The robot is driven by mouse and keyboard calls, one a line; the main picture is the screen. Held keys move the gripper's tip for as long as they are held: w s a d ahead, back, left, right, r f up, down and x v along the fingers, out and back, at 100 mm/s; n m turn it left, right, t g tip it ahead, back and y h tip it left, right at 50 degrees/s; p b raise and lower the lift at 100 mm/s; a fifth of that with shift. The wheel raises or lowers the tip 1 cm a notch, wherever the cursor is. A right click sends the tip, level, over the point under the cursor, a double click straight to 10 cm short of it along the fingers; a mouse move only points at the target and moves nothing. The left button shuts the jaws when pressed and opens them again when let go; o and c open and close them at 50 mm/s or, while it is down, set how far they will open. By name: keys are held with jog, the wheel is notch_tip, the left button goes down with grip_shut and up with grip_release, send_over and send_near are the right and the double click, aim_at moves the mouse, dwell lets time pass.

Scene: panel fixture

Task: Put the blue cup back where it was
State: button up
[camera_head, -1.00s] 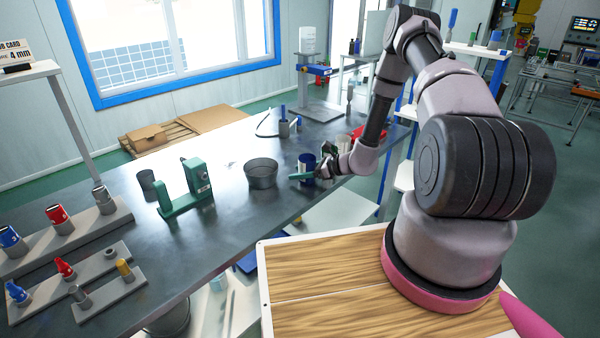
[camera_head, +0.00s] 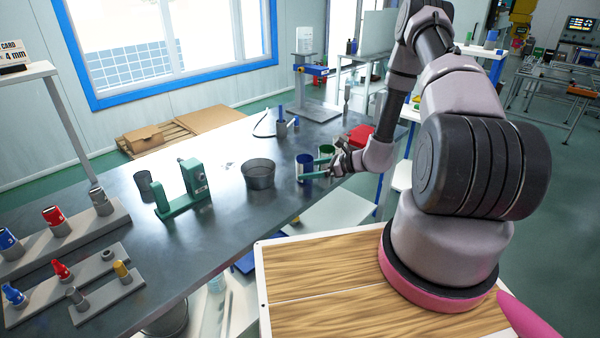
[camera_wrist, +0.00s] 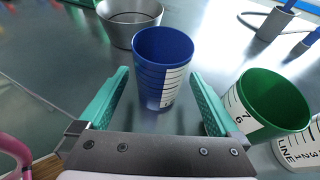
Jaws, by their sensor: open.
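The blue cup (camera_head: 304,167) stands upright on the grey metal bench near its front edge. In the wrist view the blue cup (camera_wrist: 158,62), with a white marked scale on its side, is centred between the fingers. My gripper (camera_head: 312,169) is open, with its green fingers pointing at the cup from the right in the head view. In the wrist view my gripper (camera_wrist: 160,78) has one finger on each side of the cup, with gaps showing between them and its wall. The spot where the cup was before cannot be told from these frames.
A green cup (camera_wrist: 272,98) stands close to the right finger, with a white scaled cup (camera_wrist: 298,150) beside it. A dark metal bowl (camera_head: 258,177) and a green fixture (camera_head: 190,188) stand left of the blue cup. A red container (camera_head: 361,135) is behind my wrist.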

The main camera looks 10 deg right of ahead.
jog(key=v, duration=0.6)
jog(key=shift+s+d+r, duration=0.15)
jog(key=shift+s+d, duration=0.05)
jog(key=shift+d, duration=0.1)
jog(key=s+a+r+n+g+h, duration=0.15)
jog(key=r+n, duration=0.25)
jog(key=r, duration=0.4)
jog(key=s+a+r+n+g, duration=0.2)
jog(key=s+r+n, duration=0.15)
jog(key=r, duration=0.55)
jog(key=s+a+r+n+g, duration=0.15)
jog(key=r+n, duration=0.25)
jog(key=r, duration=0.4)
jog(key=s+d+r+n+t+h, duration=0.2)
jog(key=s+r+n+h, duration=0.2)
jog(key=s+r, duration=0.5)
jog(key=s+d+r+n+t+h, duration=0.2)
jog(key=s+r+n+t+h, duration=0.1)
jog(key=s+r, duration=0.6)
jog(key=shift+s+r+n+h, duration=0.25)
jog(key=shift+r+n+h, duration=0.2)
jog(key=shift+r+n, duration=0.45)
